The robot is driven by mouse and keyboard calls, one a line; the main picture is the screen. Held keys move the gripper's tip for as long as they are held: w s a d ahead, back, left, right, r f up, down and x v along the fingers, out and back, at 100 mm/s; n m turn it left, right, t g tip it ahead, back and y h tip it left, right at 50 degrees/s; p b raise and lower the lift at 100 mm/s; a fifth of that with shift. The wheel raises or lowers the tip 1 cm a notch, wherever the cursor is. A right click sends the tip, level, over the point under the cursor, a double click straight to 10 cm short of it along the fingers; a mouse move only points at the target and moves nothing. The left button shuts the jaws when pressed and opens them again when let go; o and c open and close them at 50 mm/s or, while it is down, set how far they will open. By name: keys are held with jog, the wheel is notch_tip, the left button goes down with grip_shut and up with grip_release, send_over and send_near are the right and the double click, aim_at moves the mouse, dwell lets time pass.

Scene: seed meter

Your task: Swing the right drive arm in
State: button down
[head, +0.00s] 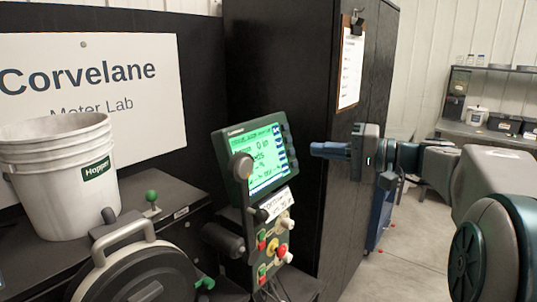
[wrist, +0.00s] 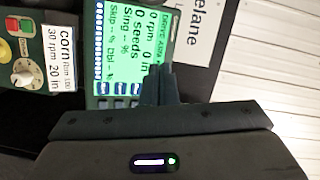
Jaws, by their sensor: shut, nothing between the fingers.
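In the wrist view the closed fingers (wrist: 160,85) overlap the display (wrist: 125,60); the bar is not seen there.
Below the display is a control panel (head: 273,243) with knobs and coloured buttons. A round black seed meter housing (head: 130,272) with a handle sits front left, near a white bucket (head: 60,175) and a green-knobbed lever (head: 151,198). A tall black cabinet (head: 290,80) stands behind.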

jog(key=w+a+f+p, duration=0.1)
jog(key=a+p, duration=0.3)
jog(key=a, duration=0.7)
jog(key=shift+a+f, duration=0.3)
